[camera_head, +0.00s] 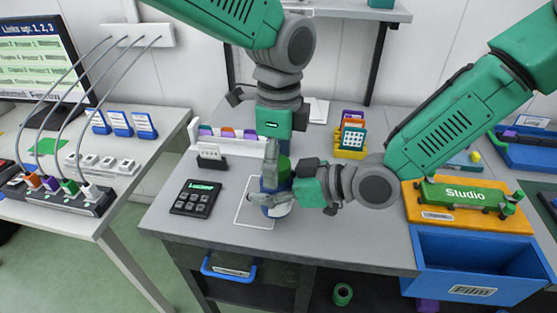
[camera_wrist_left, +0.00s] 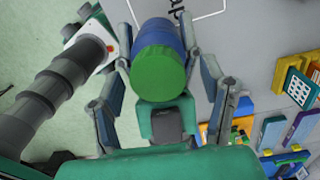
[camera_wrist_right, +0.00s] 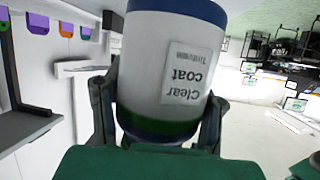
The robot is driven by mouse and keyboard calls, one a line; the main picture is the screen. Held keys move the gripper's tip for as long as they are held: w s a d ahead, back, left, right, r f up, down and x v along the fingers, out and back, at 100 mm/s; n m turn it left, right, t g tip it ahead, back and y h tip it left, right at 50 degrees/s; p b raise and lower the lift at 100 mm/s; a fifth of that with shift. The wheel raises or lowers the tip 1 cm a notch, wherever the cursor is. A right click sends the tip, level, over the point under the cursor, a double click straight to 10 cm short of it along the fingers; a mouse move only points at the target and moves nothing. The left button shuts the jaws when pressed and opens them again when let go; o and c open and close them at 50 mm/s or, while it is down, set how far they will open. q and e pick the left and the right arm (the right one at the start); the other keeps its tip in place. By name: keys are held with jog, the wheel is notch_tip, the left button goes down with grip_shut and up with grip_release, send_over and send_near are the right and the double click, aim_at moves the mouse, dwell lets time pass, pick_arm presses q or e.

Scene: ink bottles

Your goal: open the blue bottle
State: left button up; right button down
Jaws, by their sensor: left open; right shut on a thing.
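The blue bottle (camera_head: 278,209) has a white body, blue bands and a green cap (camera_head: 284,163). It is upright near the table's front edge, by a white outlined square. My right gripper (camera_head: 280,188) is shut on its body from the right. The right wrist view shows the bottle upside down, with a "Clear coat" label (camera_wrist_right: 190,72) between the fingers. My left gripper (camera_head: 279,158) points down from above and is open. In the left wrist view its fingers stand on either side of the green cap (camera_wrist_left: 159,75). Whether the bottle touches the table is hidden.
A black keypad (camera_head: 196,198) lies left of the bottle. A white rack (camera_head: 212,150) and a yellow card holder (camera_head: 351,140) stand behind. An orange tray (camera_head: 425,205) with a green "Studio" piece and a blue bin (camera_head: 470,265) are at the right. A side table (camera_head: 120,190) is at the left.

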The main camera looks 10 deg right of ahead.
pick_arm(q)
jog(key=shift+w+r, duration=0.1)
jog(key=shift+r, duration=2.3)
jog(key=shift+c, duration=0.3)
notch_tip(320, 180, up, 3)
jog(key=m, duration=0.2)
jog(key=shift+w+d+f+m, duration=0.1)
jog(key=shift+f+m, duration=0.1)
jog(key=shift+m, duration=0.5)
jog(key=shift+f, duration=3.75)
jog(key=c, duration=1.2)
jog(key=shift+n, duration=1.7)
